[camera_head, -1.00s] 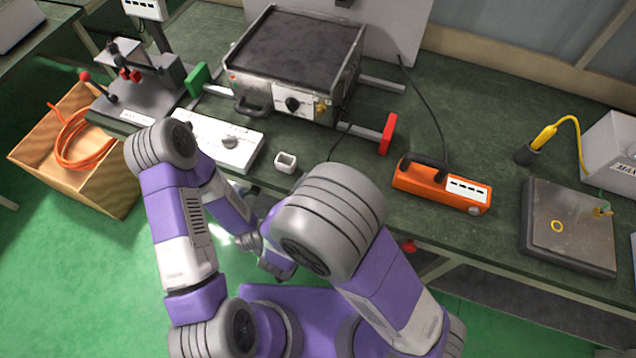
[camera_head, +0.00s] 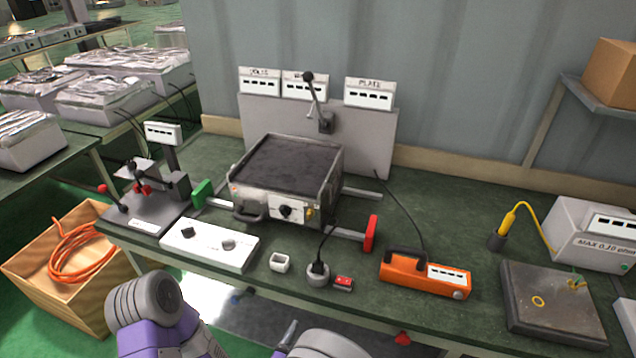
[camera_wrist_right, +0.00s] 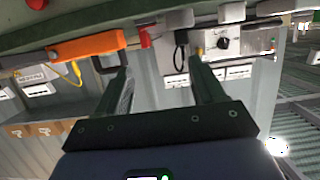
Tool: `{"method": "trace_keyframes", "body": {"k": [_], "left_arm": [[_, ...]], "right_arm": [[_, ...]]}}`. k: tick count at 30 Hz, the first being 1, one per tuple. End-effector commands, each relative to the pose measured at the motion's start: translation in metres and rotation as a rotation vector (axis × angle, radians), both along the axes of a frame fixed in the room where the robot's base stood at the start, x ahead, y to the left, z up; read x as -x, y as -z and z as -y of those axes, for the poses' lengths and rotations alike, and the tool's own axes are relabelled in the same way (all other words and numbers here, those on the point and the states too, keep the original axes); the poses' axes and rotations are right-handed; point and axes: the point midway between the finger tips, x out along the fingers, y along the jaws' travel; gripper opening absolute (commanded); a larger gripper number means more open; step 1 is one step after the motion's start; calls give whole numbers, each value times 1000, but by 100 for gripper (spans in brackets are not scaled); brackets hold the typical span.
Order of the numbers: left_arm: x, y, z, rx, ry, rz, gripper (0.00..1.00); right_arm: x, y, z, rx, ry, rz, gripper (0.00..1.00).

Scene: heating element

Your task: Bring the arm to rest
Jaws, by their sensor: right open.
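My right gripper (camera_head: 287,336) shows only in part at the bottom of the head view, in front of the bench's front edge. In the right wrist view my right gripper (camera_wrist_right: 160,72) is open, with two dark fingers spread apart and nothing between them. The bench appears upside down there, beyond the fingers. My left arm shows at the bottom left of the head view as a grey joint and purple link; its gripper is not visible.
The bench holds a dark-topped heating unit (camera_head: 290,165), a white control box (camera_head: 210,245), a small white cup (camera_head: 279,262), an orange device (camera_head: 425,276) and a grey plate (camera_head: 550,305). A wooden crate (camera_head: 40,290) with orange hose stands at left.

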Motion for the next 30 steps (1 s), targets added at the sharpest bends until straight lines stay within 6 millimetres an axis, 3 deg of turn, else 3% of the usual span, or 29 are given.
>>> {"method": "trace_keyframes", "body": {"k": [11,17,23,30], "left_arm": [[0,0,0,0,0,1,43],[0,0,0,0,0,0,43],[0,0,0,0,0,0,43],[0,0,0,0,0,0,43]], "right_arm": [[-26,64,25,-78,-52,-222,69],[-29,115,48,-160,-91,-414,69],[-6,178,77,-307,-144,-683,69],[50,226,105,-507,-216,-979,69]]}}
